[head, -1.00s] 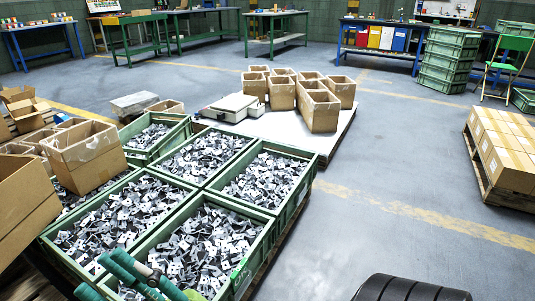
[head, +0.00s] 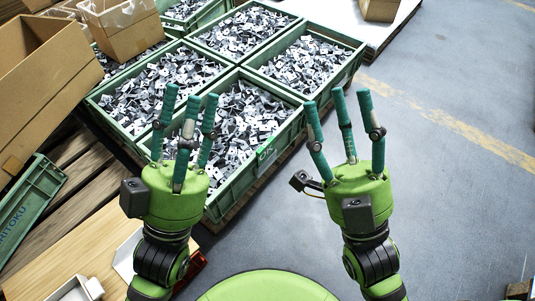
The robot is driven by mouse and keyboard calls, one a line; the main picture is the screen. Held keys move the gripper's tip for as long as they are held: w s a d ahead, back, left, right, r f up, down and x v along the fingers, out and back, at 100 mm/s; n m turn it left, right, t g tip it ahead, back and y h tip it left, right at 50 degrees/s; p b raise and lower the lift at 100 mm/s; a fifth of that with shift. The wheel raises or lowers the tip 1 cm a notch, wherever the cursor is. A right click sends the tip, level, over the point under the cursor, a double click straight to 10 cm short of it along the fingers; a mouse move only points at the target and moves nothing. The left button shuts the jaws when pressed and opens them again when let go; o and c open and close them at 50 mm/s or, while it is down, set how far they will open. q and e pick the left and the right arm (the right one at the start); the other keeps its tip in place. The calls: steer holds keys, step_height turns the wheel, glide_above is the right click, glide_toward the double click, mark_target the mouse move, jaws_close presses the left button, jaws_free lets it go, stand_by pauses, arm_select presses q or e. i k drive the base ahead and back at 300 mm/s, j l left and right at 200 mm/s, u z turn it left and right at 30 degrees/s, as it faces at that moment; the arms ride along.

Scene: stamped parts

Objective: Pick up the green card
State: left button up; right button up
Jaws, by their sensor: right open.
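The green card (head: 266,153) is a small bright green piece with pale marking at the upper right side of the nearest green crate (head: 248,180), which is full of metal parts. My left gripper (head: 190,98) has three teal fingers spread apart and empty, in front of that crate's left part in the picture. My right gripper (head: 338,98) is open and empty, to the right of the card and apart from it in the picture. Neither gripper covers the card.
More green crates of stamped parts (head: 308,62) stand behind. Cardboard boxes (head: 40,75) stand at the left, above a wooden pallet (head: 75,190). A white-topped pallet (head: 335,12) is at the back. The grey floor at the right (head: 470,90) is mostly clear.

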mark_target(265, 150)
steer(key=l+u, duration=0.1)
steer(key=u, duration=0.25)
steer(key=i+l+u, duration=0.1)
steer(key=u, duration=0.25)
steer(key=l+u, duration=0.2)
steer(key=u, duration=0.15)
steer(key=l+u, duration=0.15)
steer(key=l, duration=0.45)
steer(key=l+u, duration=0.15)
steer(key=l, duration=0.45)
steer(key=l+u, duration=0.15)
steer(key=l, duration=0.5)
steer(key=k+l+u, duration=0.15)
steer(key=l, duration=0.4)
steer(key=k+l+u, duration=0.1)
steer(key=l, duration=0.5)
